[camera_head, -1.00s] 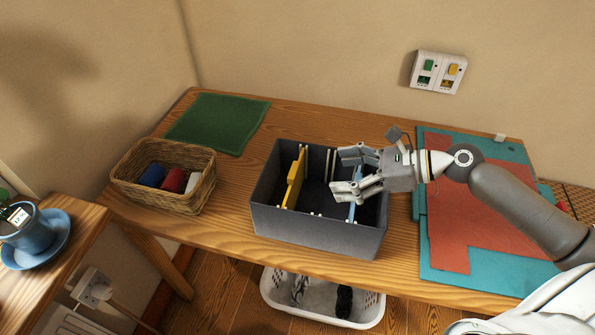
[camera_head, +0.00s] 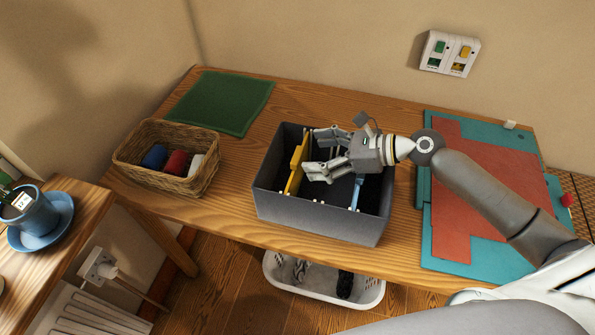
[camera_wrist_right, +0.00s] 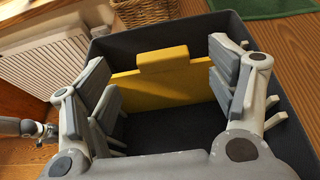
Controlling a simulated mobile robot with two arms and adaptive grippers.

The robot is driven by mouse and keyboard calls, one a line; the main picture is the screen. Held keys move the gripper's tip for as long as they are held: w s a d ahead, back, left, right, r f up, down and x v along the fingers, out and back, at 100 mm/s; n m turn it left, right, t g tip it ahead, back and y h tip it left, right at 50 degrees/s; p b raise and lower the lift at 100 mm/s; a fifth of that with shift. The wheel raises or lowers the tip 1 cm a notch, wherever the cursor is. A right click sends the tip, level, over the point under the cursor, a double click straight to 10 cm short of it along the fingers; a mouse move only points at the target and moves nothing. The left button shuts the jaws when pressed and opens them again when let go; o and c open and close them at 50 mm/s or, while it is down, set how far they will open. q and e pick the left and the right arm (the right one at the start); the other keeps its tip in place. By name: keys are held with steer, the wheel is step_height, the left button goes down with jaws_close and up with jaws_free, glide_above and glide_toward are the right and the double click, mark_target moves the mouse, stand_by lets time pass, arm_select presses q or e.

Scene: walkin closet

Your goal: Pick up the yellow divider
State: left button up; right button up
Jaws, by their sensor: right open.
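The yellow divider (camera_head: 296,168) stands upright in the left part of the grey box (camera_head: 318,219) on the wooden table. In the right wrist view the yellow divider (camera_wrist_right: 165,82) spans the far part of the box, with a raised tab on its top edge. My right gripper (camera_head: 308,154) is open and empty over the box, its fingertips pointing left close to the divider. In the wrist view its fingers (camera_wrist_right: 160,95) lie to either side of the divider's tab, with a gap on both sides. A blue divider (camera_head: 357,191) stands further right in the box. My left gripper is not in view.
A wicker basket (camera_head: 145,176) with rolled cloths stands left of the box. A green mat (camera_head: 222,102) lies behind. A teal board (camera_head: 477,265) with a red sheet (camera_head: 490,185) lies to the right. A white basket (camera_head: 290,284) is below the table.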

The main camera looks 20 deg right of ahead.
mark_target(300, 155)
steer(key=x, duration=0.3)
steer(key=shift+w+a+f+p, duration=0.15)
steer(key=shift+w+f+p, duration=0.1)
steer(key=shift+w+p, duration=0.05)
steer(key=shift+s, duration=0.1)
steer(key=c, duration=1.2)
